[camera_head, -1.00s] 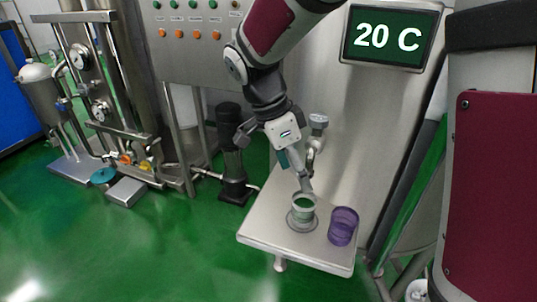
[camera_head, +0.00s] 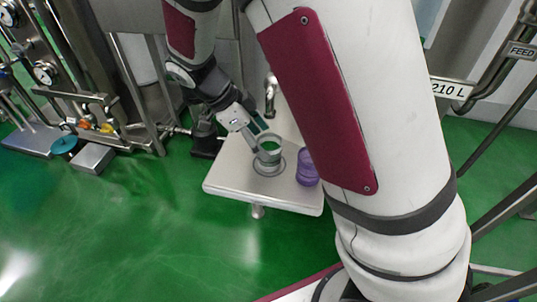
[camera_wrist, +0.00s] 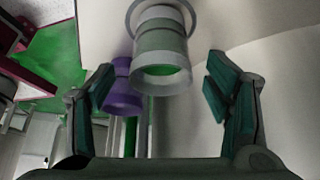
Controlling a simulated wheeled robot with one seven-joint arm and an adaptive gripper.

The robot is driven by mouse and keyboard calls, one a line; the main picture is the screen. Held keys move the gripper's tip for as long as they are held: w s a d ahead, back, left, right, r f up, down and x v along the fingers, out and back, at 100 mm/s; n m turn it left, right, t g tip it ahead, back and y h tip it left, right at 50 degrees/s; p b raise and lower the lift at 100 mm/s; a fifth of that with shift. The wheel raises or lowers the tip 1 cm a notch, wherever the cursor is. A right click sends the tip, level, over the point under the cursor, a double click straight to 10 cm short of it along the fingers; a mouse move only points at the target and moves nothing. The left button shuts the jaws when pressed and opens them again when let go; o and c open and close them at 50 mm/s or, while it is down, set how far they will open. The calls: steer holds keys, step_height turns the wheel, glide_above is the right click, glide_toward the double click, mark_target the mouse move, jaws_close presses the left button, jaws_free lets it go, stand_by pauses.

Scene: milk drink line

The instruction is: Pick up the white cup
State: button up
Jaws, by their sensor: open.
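The white cup (camera_head: 268,157) stands upright on a round ring (camera_head: 283,168) on a small steel table. It looks pale and translucent, with green showing inside. In the wrist view the cup (camera_wrist: 160,42) is at the upper middle, its open rim facing the camera. My gripper (camera_head: 259,134) is open at the cup, fingers low by its rim in the head view. In the wrist view my gripper (camera_wrist: 162,78) has one finger on each side of the cup, with gaps visible. I cannot tell whether either finger touches it.
A purple cup (camera_head: 307,170) stands close to the right on the same table (camera_head: 228,184). In the wrist view the purple cup (camera_wrist: 122,92) lies near the left finger. A metal tap (camera_head: 270,92) rises behind the white cup. Green floor is open in front.

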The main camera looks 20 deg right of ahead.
mark_target(272, 143)
steer(key=shift+b+x, duration=0.35)
steer(key=shift+x, duration=2.3)
steer(key=shift+w+a, duration=0.1)
steer(key=shift+a, duration=0.05)
steer(key=c, duration=1.6)
steer(key=shift+o, duration=0.2)
